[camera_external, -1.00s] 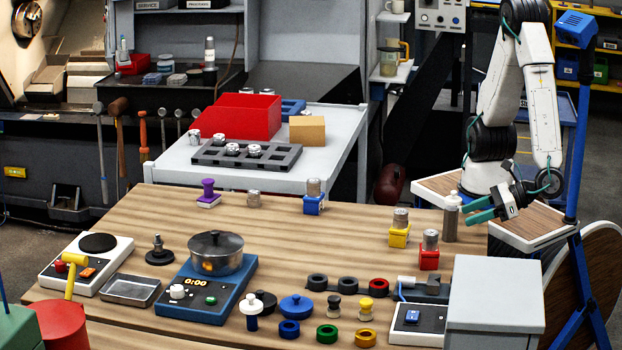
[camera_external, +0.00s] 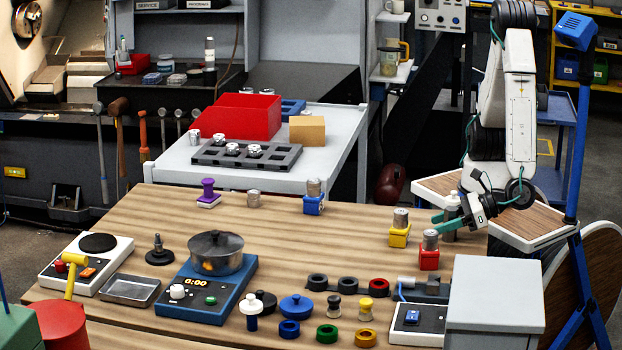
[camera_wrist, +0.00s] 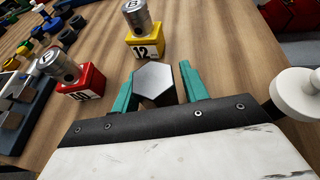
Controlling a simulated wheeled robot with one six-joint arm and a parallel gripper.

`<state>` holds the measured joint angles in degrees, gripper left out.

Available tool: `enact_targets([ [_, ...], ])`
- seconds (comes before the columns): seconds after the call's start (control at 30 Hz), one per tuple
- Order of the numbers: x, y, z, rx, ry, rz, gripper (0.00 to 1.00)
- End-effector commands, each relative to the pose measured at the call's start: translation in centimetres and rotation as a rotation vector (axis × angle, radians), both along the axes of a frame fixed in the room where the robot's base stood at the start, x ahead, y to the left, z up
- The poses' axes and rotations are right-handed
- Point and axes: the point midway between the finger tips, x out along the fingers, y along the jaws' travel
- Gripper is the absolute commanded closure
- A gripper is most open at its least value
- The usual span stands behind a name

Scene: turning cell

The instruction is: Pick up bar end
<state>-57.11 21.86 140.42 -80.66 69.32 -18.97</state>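The bar end is a grey metal piece with a flat hexagonal top (camera_wrist: 154,78) in the wrist view. In the external view a grey upright body, probably the same bar end (camera_external: 449,235), stands on the table near its right edge, partly covered by my gripper. My gripper (camera_external: 446,221) has its teal fingers open. In the wrist view the fingers (camera_wrist: 157,88) lie on either side of the hexagon. The left finger is close to it and a gap shows at the right. Whether either finger touches it cannot be told.
A red block marked 40 (camera_wrist: 83,82) and a yellow block marked 12 (camera_wrist: 145,43), each with a metal cylinder on top, stand near the bar end. A white round-topped object (camera_wrist: 298,95) is close on the right in the wrist view. A grey box (camera_external: 495,300) stands in front.

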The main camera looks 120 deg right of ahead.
Motion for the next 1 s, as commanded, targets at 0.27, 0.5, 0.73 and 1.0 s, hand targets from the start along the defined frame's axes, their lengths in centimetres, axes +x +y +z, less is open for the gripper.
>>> enact_targets([
  [0.27, 0.0, 0.0, 0.1, 0.000, -0.001, 0.000, 1.00],
  [0.5, 0.0, 0.0, 0.3, 0.001, -0.002, 0.000, 1.00],
  [0.73, 0.0, 0.1, 2.5, 0.005, -0.005, 0.000, 1.00],
  [1.0, 0.0, 0.1, 7.2, 0.005, -0.005, -0.001, 1.00],
])
